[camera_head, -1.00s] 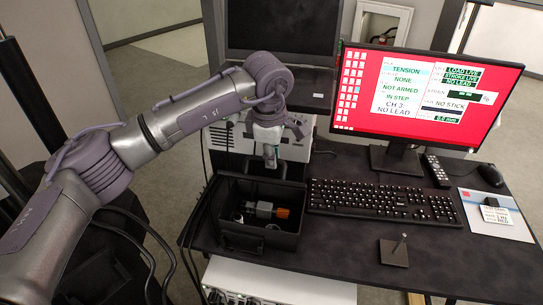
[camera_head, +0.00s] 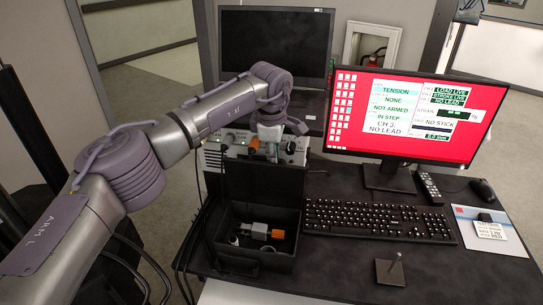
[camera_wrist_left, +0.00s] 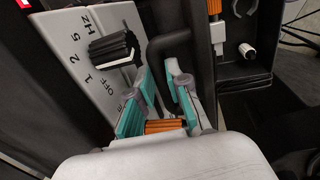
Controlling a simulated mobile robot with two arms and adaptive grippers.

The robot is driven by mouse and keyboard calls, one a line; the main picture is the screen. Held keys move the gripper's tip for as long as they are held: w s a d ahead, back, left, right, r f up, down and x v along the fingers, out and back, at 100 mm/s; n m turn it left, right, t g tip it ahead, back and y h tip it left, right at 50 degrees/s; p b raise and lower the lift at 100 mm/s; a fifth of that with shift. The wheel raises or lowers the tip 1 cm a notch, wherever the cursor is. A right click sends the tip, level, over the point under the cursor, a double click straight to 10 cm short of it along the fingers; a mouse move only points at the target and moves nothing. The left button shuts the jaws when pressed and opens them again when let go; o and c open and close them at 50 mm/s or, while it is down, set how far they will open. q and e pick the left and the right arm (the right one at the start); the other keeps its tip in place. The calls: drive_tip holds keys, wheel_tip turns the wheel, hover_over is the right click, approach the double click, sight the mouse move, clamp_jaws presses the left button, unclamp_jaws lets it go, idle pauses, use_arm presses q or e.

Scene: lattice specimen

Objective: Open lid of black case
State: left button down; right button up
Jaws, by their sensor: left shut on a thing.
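The black case (camera_head: 262,264) stands on the dark desk, with its lid (camera_head: 262,182) raised along the back and its inside showing. An orange-and-grey part (camera_head: 260,231) lies in it. My left gripper (camera_head: 268,148) is at the lid's upper edge, in front of a grey instrument. In the left wrist view, its teal-padded fingers (camera_wrist_left: 163,98) are shut around a black handle-like bar (camera_wrist_left: 168,48), seemingly the lid's handle. The exact contact is partly hidden. An orange ribbed piece (camera_wrist_left: 165,126) shows below the fingers. My right gripper is not in view.
The grey instrument (camera_head: 237,144) with a black knob (camera_wrist_left: 113,47) is close behind the lid. The keyboard (camera_head: 375,219), red-screened monitor (camera_head: 405,115) and a small stand (camera_head: 390,270) are to the right. Cables run left of the case.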

use_arm(q)
drive_tip(key=shift+w+r, duration=0.1)
drive_tip(key=shift+w, duration=0.15)
drive_tip(key=c, duration=1.1)
unclamp_jaws()
drive_tip(key=shift+c, duration=0.2)
drive_tip(key=shift+s, duration=0.1)
wheel_tip(320, 180, up, 12)
drive_tip(key=s, duration=0.2)
drive_tip(key=shift+a, duration=0.15)
